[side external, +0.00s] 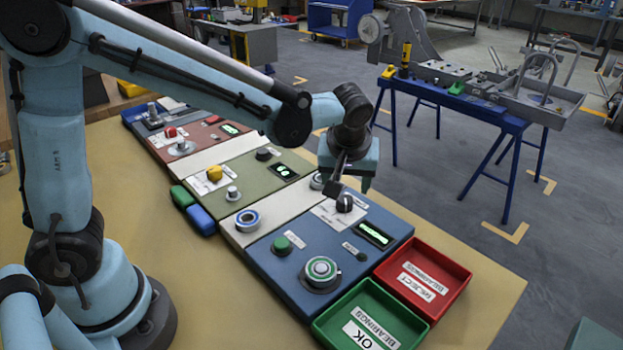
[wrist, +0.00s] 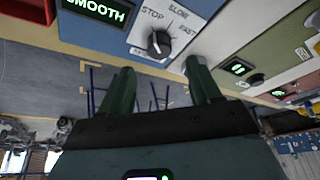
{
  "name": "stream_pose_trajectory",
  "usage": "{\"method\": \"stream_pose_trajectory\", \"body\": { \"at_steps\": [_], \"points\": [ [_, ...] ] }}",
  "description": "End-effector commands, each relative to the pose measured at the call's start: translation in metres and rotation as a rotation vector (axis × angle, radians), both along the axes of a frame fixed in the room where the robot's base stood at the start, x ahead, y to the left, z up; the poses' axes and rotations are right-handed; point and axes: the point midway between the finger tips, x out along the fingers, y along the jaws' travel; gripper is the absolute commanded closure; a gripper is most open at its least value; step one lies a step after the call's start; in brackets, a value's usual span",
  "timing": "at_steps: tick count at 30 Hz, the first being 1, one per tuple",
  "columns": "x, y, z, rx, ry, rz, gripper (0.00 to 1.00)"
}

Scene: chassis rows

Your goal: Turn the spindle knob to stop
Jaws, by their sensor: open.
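The spindle knob (wrist: 159,44) is black and round, on a white label plate marked STOP, SLOW and FAST on the blue panel (wrist: 110,38). I cannot clearly read which word its pointer faces. In the side external view the knob (side external: 345,203) sits on the blue panel just below my gripper (side external: 351,186). My gripper is open and empty. In the wrist view its two green fingers (wrist: 160,66) stand apart, with the knob ahead of the gap and not between them. A display beside the knob (wrist: 108,10) reads SMOOTH.
A red tray (side external: 455,297) and a green tray (side external: 340,318) stand at the near end of the blue panel. A green button (side external: 282,246) and a ringed fixture (side external: 320,272) rise from it.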

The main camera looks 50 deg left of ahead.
Motion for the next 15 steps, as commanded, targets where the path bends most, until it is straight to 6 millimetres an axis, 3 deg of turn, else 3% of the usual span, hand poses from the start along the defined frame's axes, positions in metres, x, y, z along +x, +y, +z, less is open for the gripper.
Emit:
{"method": "stream_pose_trajectory", "body": {
  "at_steps": [6, 15],
  "points": [
    [-0.012, -0.01, 0.036, 0.0, 0.0, -0.001, 0.37],
    [-0.019, -0.015, 0.058, -0.001, -0.001, 0.0, 0.37]
  ]
}}
